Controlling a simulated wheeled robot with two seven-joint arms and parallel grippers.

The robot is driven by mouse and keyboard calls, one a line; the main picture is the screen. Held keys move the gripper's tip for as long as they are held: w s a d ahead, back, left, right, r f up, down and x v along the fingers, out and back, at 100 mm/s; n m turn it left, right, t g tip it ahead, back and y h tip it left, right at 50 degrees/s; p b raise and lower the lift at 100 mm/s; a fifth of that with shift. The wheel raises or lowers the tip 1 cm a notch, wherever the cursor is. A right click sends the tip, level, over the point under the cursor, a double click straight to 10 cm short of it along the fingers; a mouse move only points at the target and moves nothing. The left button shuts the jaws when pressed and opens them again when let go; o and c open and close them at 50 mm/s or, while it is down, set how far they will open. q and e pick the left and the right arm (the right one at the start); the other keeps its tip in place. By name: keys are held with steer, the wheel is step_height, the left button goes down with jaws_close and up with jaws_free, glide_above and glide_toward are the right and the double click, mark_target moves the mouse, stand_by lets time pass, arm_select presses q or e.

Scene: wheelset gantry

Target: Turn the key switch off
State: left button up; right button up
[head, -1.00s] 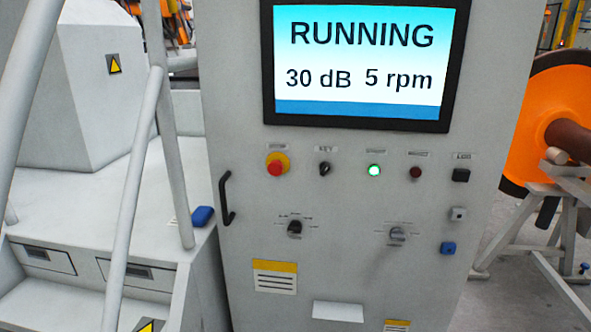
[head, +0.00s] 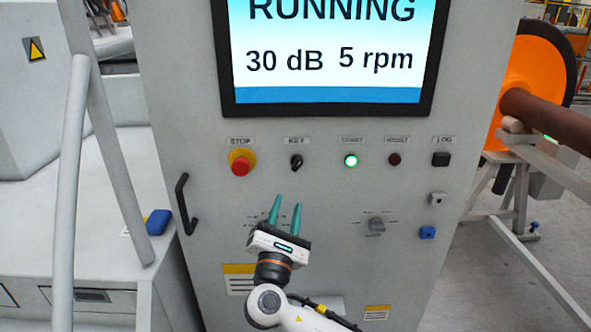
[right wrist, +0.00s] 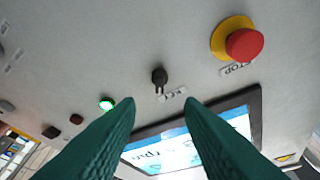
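The black key switch (head: 296,162) sits under the KEY label on the grey control cabinet, between the red stop button and the lit green start button. My right gripper (head: 286,203) is below the key switch in the head view, its two teal fingers pointing up toward it. The fingers are apart with nothing between them. In the right wrist view the key switch (right wrist: 159,76) shows beyond and between the open fingertips (right wrist: 158,108), not touched. My left gripper is in neither view.
The red stop button (head: 241,162) is left of the key. The green start button (head: 350,160) and dark reset button (head: 394,159) are right. A rotary knob (head: 376,226) is lower right. The screen (head: 330,55) reads RUNNING. A black handle (head: 186,204) and railing stand left.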

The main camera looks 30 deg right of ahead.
mark_target(296, 168)
steer(key=p+x, duration=0.2)
steer(key=x, duration=0.8)
steer(key=shift+d+r, duration=0.15)
steer(key=shift+w+d+r, duration=0.1)
steer(key=shift+w+d, duration=0.35)
steer(key=shift+w, duration=0.05)
steer(key=shift+c, duration=0.5)
steer(key=c, duration=0.6)
